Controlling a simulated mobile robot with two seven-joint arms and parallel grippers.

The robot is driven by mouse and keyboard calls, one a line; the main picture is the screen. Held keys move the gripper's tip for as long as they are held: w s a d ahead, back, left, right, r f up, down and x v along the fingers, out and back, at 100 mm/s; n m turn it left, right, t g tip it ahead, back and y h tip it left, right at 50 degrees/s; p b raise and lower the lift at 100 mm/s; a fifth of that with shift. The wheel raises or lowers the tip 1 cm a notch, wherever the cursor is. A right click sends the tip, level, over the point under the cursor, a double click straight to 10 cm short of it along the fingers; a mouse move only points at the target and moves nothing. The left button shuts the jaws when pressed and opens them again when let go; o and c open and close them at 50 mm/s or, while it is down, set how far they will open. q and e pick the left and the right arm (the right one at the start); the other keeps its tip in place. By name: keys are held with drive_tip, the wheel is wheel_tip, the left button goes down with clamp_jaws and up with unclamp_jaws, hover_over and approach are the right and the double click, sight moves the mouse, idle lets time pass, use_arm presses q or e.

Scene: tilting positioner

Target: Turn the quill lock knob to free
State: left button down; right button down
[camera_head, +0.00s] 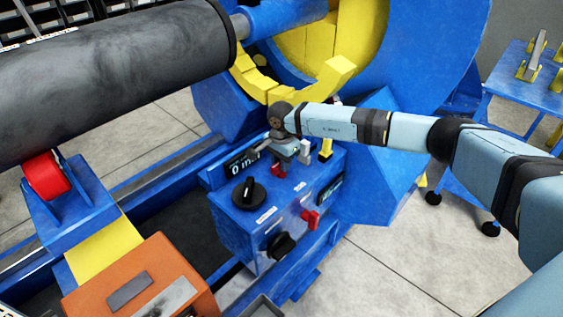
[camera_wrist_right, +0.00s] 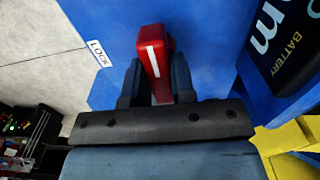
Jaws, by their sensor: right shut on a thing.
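A red knob with a white line shows in the right wrist view (camera_wrist_right: 155,48), on a blue face beside a label reading LOCK (camera_wrist_right: 98,52). My right gripper (camera_wrist_right: 156,80) has one dark finger on each side of the red knob and is shut on it. In the head view my right gripper (camera_head: 282,155) reaches down to the top of the blue control box (camera_head: 235,222). A bit of red (camera_head: 278,170) shows under it there. The lower part of the knob is hidden by the gripper. My left gripper is not in view.
The box also bears a black knob (camera_head: 248,193) on top, another black knob (camera_head: 281,245) and a red handle (camera_head: 311,219) on its front, and a display (camera_head: 242,162). A large dark cylinder (camera_head: 110,75) lies at upper left. A yellow ring (camera_head: 335,75) stands behind.

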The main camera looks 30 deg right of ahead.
drive_tip(key=c, duration=1)
unclamp_jaws()
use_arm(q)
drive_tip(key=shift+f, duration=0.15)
use_arm(e)
drive_tip(key=shift+o, duration=0.2)
use_arm(q)
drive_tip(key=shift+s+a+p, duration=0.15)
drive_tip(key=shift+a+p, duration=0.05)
drive_tip(key=shift+p, duration=0.65)
use_arm(e)
wheel_tip(320, 180, up, 14)
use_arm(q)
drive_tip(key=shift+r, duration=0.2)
